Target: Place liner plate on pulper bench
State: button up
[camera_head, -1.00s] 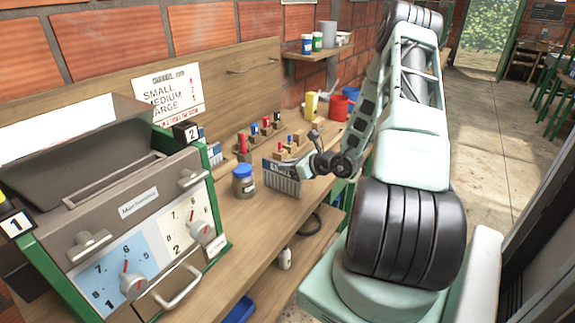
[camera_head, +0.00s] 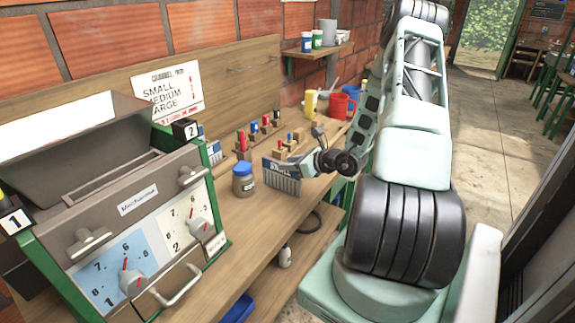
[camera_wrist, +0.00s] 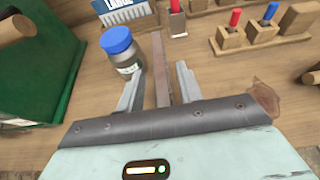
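A liner plate (camera_head: 283,180) with a blue label and a comb-like toothed face stands upright near the front edge of the wooden bench (camera_head: 212,262), right of the blue-lidded jar. In the wrist view a narrow brown strip (camera_wrist: 161,72), apparently this plate seen edge-on, lies between my fingers. My gripper (camera_head: 302,166) is beside the plate's right end; in the wrist view (camera_wrist: 160,85) its fingers are apart, with visible gaps on both sides of the strip. A second plate (camera_wrist: 125,10), labelled LARGE, stands farther back, behind the jar.
The jar (camera_head: 244,181) stands close to the plate and to my left finger. The grey machine (camera_head: 135,215) with dials fills the left. Wooden blocks with coloured pegs (camera_head: 265,130) stand along the back. A red mug (camera_head: 341,106) stands at the far end.

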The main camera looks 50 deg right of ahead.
jog(key=b+v, duration=0.1)
jog(key=v, duration=0.9)
jog(key=shift+s+b, duration=0.3)
jog(key=shift+b, duration=0.1)
